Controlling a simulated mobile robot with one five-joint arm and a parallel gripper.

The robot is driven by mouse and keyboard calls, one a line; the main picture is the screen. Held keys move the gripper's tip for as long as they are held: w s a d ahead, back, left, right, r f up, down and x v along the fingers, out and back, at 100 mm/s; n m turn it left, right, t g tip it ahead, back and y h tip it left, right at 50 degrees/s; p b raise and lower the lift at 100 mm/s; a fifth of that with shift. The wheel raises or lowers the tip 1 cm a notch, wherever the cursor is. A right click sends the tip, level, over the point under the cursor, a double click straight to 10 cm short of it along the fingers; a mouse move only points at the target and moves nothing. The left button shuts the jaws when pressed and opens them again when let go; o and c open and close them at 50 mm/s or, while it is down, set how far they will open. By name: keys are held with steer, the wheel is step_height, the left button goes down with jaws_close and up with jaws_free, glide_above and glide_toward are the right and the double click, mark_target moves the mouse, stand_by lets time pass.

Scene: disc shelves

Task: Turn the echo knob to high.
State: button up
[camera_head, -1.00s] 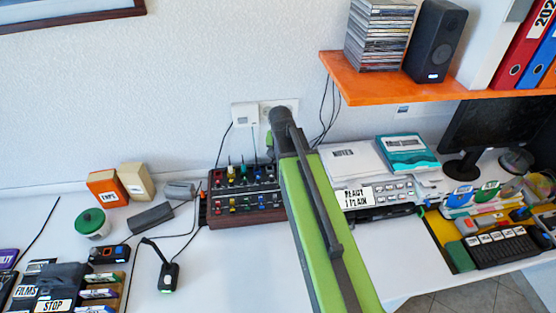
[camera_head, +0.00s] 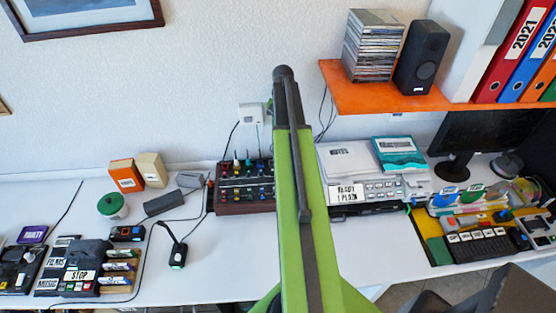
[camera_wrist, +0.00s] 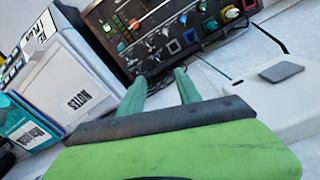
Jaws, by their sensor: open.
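The mixer-like box (camera_head: 246,204) with rows of coloured knobs stands at the back of the white desk, against the wall; my arm covers its right end. In the wrist view the same box (camera_wrist: 160,62) fills the top, tilted, with knobs in white, orange, green, blue and red. Its small labels are too small to read, so I cannot tell which knob is echo. My gripper (camera_wrist: 161,86) shows two green fingers spread apart and empty, short of the box and apart from its knobs. In the head view the fingertips are hidden by my arm.
A white case marked NOTES (camera_wrist: 68,95) lies beside the box. A white block with a grey pad (camera_wrist: 282,72) is close on the right. An orange shelf (camera_head: 385,97) with discs (camera_head: 373,47) and a speaker (camera_head: 421,57) overhangs the right side.

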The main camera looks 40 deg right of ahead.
steer(key=f+b, duration=1.1)
steer(key=d+f+b, duration=0.1)
steer(key=f+b, duration=0.5)
steer(key=shift+s+f, duration=0.2)
steer(key=shift+s, duration=0.15)
steer(key=shift+r, duration=0.1)
jaws_close()
